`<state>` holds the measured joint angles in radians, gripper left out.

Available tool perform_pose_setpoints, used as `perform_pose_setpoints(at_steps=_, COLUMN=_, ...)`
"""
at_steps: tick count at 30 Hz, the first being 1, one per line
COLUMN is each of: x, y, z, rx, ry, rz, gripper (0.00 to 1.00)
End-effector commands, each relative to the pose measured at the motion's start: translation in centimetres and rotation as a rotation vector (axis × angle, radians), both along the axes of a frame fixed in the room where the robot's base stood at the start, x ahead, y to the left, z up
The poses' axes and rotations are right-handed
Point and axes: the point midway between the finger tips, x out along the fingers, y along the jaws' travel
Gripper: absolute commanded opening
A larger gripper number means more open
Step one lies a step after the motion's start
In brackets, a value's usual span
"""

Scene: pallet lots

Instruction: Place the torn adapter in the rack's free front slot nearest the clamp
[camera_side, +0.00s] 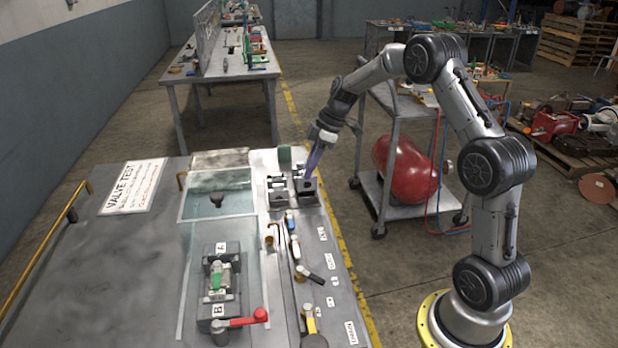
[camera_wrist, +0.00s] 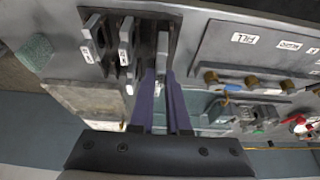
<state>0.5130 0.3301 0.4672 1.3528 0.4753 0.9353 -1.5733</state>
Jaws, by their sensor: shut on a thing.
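My gripper (camera_side: 316,160) reaches down over the grey slotted rack (camera_side: 309,199) at the back of the bench. In the wrist view its purple fingers (camera_wrist: 163,90) are shut on a thin grey plate-like adapter (camera_wrist: 162,48). Any tear on it cannot be made out. Two similar grey pieces with white tags, a left one (camera_wrist: 91,35) and a right one (camera_wrist: 126,38), stand in the rack to the left of the fingers. The held adapter is at the rack's slots; how deep it sits is unclear. The clamp fixture (camera_side: 219,311), with a red handle (camera_side: 247,319), stands nearer the front.
Several small tools and labels line the bench's right strip. A red tank (camera_side: 405,168) stands on a cart beyond the bench edge.

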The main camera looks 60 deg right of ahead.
Motion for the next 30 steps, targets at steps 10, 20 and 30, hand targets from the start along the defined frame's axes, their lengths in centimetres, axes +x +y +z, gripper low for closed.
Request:
perform_pose_setpoints(at_steps=10, x=0.1, y=0.0, z=-3.3, rx=0.001, ry=0.001, rz=0.000, gripper=0.00)
perform_pose_setpoints(at_steps=20, x=0.1, y=0.0, z=-3.6, rx=0.002, ry=0.002, rz=0.000, gripper=0.20)
perform_pose_setpoints(at_steps=30, x=0.1, y=0.0, z=-3.6, rx=0.002, ry=0.002, rz=0.000, gripper=0.44)
